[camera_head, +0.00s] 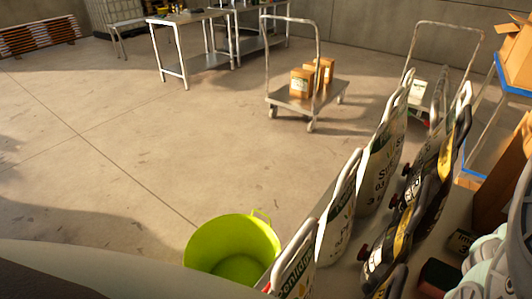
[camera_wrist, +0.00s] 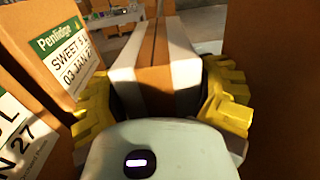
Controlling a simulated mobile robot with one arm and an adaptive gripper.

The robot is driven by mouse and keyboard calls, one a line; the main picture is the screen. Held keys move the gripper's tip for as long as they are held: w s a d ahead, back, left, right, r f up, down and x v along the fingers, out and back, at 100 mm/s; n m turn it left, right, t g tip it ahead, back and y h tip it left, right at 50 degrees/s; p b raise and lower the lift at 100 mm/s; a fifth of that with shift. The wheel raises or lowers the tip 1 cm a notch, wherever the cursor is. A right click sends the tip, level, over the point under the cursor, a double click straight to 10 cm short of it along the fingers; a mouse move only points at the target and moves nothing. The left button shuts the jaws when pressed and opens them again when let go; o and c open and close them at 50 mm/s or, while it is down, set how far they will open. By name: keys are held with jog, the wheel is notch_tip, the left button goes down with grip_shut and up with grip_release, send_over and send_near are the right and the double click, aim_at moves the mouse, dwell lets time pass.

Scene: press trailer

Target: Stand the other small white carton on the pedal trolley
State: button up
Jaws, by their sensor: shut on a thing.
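In the wrist view my gripper (camera_wrist: 160,88) has yellow pads on both sides of a carton (camera_wrist: 155,68) and is shut on it. The carton's near face is brown with pale bands along both sides; its lower part is hidden by my gripper. In the head view, a trolley (camera_head: 292,99) with a tall handle carries two brown cartons (camera_head: 302,83) with labels. A second trolley (camera_head: 480,36) stands at the right, partly hidden by sacks, with a small whitish carton (camera_head: 418,90) on it. I cannot tell which trolley has a pedal. The held carton is not clearly seen in the head view.
Large brown labelled cartons (camera_wrist: 70,50) stand close on the left in the wrist view; another brown surface (camera_wrist: 285,90) is close on the right. The middle floor is clear.

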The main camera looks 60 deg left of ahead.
jog(key=shift+w+f, duration=0.15)
jog(key=shift+f, duration=1.9)
jog(key=o, duration=0.9)
jog(key=shift+f, duration=0.2)
jog(key=shift+c, duration=0.2)
jog(key=o, duration=0.5)
jog(key=shift+c, duration=0.2)
